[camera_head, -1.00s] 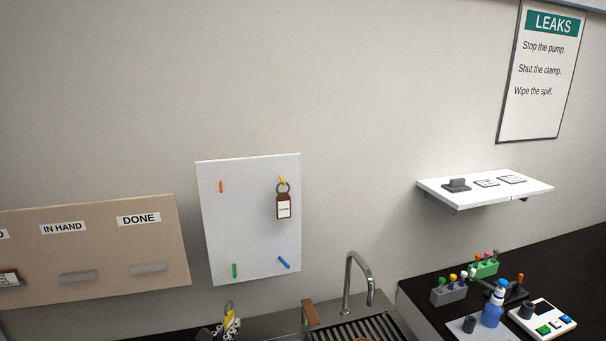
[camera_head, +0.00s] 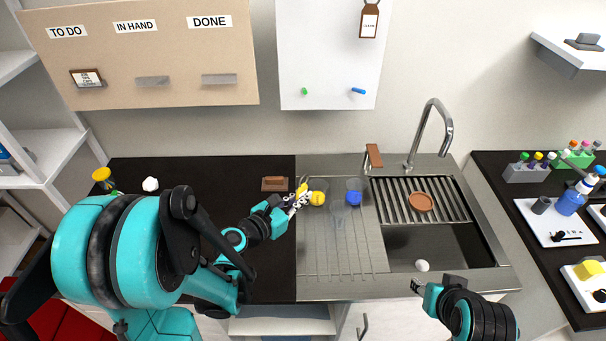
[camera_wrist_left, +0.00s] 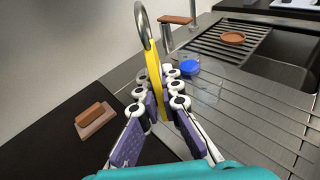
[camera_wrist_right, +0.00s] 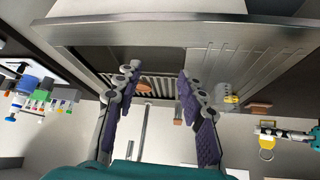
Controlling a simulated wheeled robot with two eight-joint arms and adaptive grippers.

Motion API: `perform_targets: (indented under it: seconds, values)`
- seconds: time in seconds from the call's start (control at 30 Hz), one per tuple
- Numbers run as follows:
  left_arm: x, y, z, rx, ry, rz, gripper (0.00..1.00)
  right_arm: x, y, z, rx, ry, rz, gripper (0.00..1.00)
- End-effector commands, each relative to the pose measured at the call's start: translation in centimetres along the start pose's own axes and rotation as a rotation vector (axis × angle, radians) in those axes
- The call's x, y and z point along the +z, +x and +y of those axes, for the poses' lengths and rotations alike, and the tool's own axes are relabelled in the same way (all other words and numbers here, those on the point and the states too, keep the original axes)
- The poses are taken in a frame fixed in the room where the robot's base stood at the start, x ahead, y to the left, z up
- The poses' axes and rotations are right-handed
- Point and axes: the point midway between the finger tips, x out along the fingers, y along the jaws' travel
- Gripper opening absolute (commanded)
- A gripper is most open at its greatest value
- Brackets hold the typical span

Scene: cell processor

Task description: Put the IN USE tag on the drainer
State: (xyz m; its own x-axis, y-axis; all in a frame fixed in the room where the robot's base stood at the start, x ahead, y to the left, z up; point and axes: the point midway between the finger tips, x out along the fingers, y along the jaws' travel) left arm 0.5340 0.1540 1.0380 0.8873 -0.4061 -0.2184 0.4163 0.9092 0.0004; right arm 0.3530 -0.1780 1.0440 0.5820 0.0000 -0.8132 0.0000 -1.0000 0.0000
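A yellow tag with a metal ring (camera_wrist_left: 154,70) is held upright, ring up, between the fingers of my left gripper (camera_wrist_left: 160,105); its lettering is not readable. In the head view the left gripper (camera_head: 291,203) and tag (camera_head: 302,189) are over the left edge of the steel drainer board (camera_head: 318,255), beside a clear vessel with a yellow top (camera_head: 317,198). Whether the tag touches anything is unclear. My right gripper (camera_wrist_right: 158,85) is open and empty, in front of the sink; it also shows in the head view (camera_head: 416,287).
A blue-topped clear vessel (camera_head: 354,197) stands on the board. A slatted rack (camera_head: 395,205) with a brown disc (camera_head: 421,201) spans the sink, near the tap (camera_head: 434,125). A brown block (camera_head: 275,184) lies on the black counter. The board's front grooves are clear.

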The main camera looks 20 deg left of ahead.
Motion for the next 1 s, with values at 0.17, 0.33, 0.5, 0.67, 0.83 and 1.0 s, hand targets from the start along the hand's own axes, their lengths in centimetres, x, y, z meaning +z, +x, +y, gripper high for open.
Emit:
perform_targets:
  seconds: [0.17,0.33,0.5,0.67,0.83,1.0]
  values:
    - [-1.0,1.5,-4.3,-0.232,0.052,0.0,0.0,0.0,0.0,0.0,0.0,0.0,0.0,0.4]
    - [-1.7,2.7,-8.0,-0.428,0.096,0.0,0.0,0.0,0.0,0.0,0.0,0.0,0.0,0.4]
    - [-2.1,3.2,-10.1,-0.535,0.12,0.0,0.0,0.0,0.0,0.0,0.0,-0.002,-0.001,0.33]
    - [-2.2,3.3,-10.5,-0.56,0.126,0.0,0.0,-1.6,-0.5,-0.7,-0.013,-0.08,-0.027,0.33]
    - [-2.2,3.3,-10.5,-0.558,0.126,0.001,0.0,-6.0,-1.7,-3.1,-0.061,-0.336,-0.11,0.33]
    - [-2.2,3.3,-10.5,-0.557,0.125,0.001,0.0,-11.3,-2.7,-6.8,-0.144,-0.68,-0.21,0.33]
